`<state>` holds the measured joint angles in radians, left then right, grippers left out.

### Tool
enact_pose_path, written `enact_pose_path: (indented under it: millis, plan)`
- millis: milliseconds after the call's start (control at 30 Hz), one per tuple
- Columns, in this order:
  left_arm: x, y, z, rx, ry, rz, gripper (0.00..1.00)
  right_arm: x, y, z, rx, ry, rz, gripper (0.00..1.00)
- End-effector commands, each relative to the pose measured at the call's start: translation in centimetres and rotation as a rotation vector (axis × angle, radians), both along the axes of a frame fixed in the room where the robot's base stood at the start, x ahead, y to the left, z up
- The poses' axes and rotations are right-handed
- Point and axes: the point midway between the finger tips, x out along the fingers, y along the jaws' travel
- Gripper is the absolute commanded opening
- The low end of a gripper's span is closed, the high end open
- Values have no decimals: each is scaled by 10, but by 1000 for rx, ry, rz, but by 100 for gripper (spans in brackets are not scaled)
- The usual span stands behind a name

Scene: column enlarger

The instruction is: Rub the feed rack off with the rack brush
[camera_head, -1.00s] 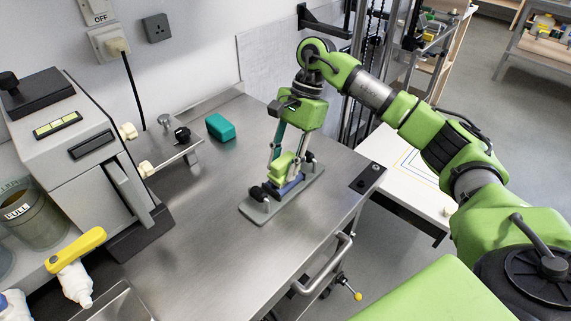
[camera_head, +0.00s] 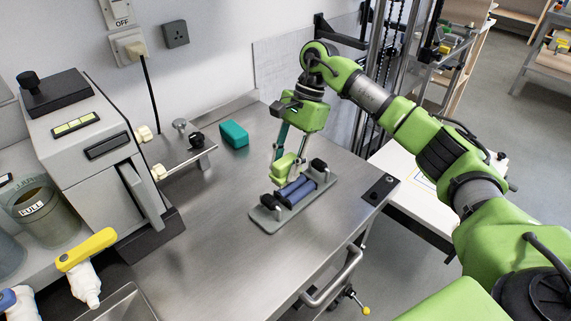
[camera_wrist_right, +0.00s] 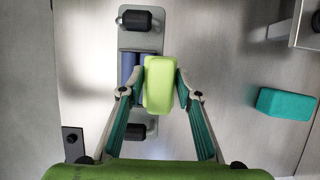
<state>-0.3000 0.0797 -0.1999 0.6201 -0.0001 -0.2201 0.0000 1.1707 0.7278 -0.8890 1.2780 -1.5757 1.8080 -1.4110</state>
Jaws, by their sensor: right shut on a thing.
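The feed rack (camera_head: 264,217) is a grey plate with blue rollers (camera_head: 296,189) and a black knob near each end, lying on the steel worktop. It also shows in the right wrist view (camera_wrist_right: 140,44), partly covered by the block. My right gripper (camera_head: 284,168) is shut on a light green block, the rack brush (camera_wrist_right: 159,84). The brush is at the rollers' wall side, overlapping them in the wrist view. I cannot tell whether it touches the rack. My left gripper is not in view.
A teal block (camera_head: 234,134) lies on the worktop (camera_head: 215,240) behind the rack. A grey machine (camera_head: 95,150) stands at the left, with a yellow-topped bottle (camera_head: 85,262) in front. The worktop between is clear. A rail (camera_head: 333,278) runs along the front edge.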

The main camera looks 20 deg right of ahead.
Motion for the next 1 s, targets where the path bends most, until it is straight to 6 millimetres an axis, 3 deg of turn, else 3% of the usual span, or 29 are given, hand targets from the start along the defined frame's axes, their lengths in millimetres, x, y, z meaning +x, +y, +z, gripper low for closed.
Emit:
enact_pose_path:
  millis: [400,800,1000]
  plan:
    - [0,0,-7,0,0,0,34,-32,-12,-2,-1,2,0,0]
    - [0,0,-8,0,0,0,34,-35,-12,-1,-1,3,0,0]
    - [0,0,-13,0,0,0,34,-48,-18,-2,-2,1,1,0]
